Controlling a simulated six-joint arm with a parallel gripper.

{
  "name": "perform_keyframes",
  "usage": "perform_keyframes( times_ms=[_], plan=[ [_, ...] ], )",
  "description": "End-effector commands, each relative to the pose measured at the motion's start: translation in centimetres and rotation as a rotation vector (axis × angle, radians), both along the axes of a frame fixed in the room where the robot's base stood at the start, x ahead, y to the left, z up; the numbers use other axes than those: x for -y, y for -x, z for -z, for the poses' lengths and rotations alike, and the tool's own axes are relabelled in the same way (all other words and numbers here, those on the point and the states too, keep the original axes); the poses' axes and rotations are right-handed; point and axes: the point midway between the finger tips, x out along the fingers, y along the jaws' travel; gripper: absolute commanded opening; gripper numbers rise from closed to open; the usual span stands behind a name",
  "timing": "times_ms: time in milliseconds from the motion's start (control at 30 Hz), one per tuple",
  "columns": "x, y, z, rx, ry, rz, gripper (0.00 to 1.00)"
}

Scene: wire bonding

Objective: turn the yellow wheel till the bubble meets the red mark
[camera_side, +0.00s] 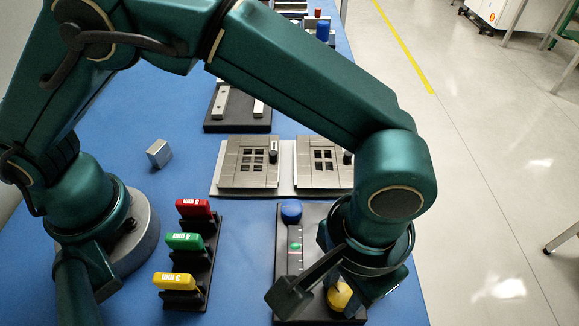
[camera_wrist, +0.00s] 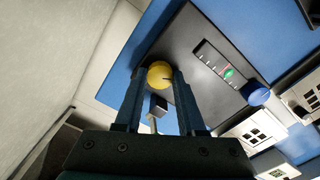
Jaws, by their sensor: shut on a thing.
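The yellow wheel (camera_wrist: 159,75) sits on a dark plate (camera_wrist: 189,35), between the fingertips of my gripper (camera_wrist: 159,72), which is shut on it. A dark line marks the wheel's top. In the side view the wheel (camera_side: 339,296) shows partly under my wrist, and the fingertips are hidden. The red mark is too small to place surely against the bubble. A blue knob (camera_wrist: 257,94) stands at the scale's end.
A rack with red (camera_side: 194,209), green (camera_side: 185,241) and yellow (camera_side: 175,281) labelled blocks stands left of the plate. Two gridded fixtures (camera_side: 248,181) lie behind it. A loose grey block (camera_side: 159,153) is on the blue table. The table's edge is close on the right.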

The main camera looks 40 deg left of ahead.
Motion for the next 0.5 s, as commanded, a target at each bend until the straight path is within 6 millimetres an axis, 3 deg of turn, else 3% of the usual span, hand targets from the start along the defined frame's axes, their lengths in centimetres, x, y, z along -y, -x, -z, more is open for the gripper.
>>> perform_keyframes(
  times_ms=[500],
  plan=[
    [-0.03,0.05,-0.07,-0.002,-0.002,0.408,0.00]
  ],
)
